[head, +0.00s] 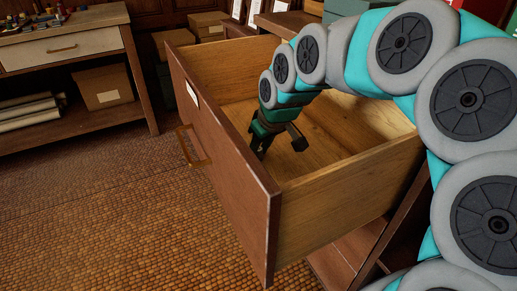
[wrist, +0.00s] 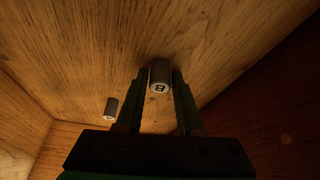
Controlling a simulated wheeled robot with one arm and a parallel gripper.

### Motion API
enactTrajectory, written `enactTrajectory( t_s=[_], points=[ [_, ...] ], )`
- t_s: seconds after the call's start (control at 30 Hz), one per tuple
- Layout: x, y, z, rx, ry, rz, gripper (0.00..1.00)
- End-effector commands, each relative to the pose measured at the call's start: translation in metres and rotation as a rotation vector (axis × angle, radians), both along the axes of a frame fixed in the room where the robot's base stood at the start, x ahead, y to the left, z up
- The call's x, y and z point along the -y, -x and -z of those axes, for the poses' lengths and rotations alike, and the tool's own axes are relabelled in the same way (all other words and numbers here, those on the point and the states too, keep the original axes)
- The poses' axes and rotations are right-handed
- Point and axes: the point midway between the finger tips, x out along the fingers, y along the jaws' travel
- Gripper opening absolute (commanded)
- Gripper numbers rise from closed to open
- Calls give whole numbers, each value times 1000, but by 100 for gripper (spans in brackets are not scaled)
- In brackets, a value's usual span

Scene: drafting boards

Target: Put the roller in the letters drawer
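The roller (wrist: 160,75), a small grey cylinder with a pale end marked "B", sits between my fingertips in the wrist view, and both fingers appear to touch its sides. My gripper (wrist: 160,72) is shut on it. In the head view my gripper (head: 259,148) points down inside the open wooden drawer (head: 345,198); the roller cannot be made out there. The drawer has a brown front with a brass handle and a white label (head: 192,94), whose writing I cannot read.
A second, smaller-looking dark cylinder (wrist: 111,108) lies on the drawer floor left of my fingers. Drawer walls surround my gripper. A workbench (head: 62,50) with boxes and paper rolls stands at the left. The woven floor in front is clear.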

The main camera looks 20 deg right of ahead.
Motion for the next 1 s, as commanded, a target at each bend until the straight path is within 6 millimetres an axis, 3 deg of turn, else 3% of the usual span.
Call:
enactTrajectory(
  t_s=[0.2,0.57,1.0],
  points=[
    [0,0,0,0,0,0,60],
    [1,1,-9,4,0,1,60],
    [13,30,-86,6,-1,1,60]
  ],
)
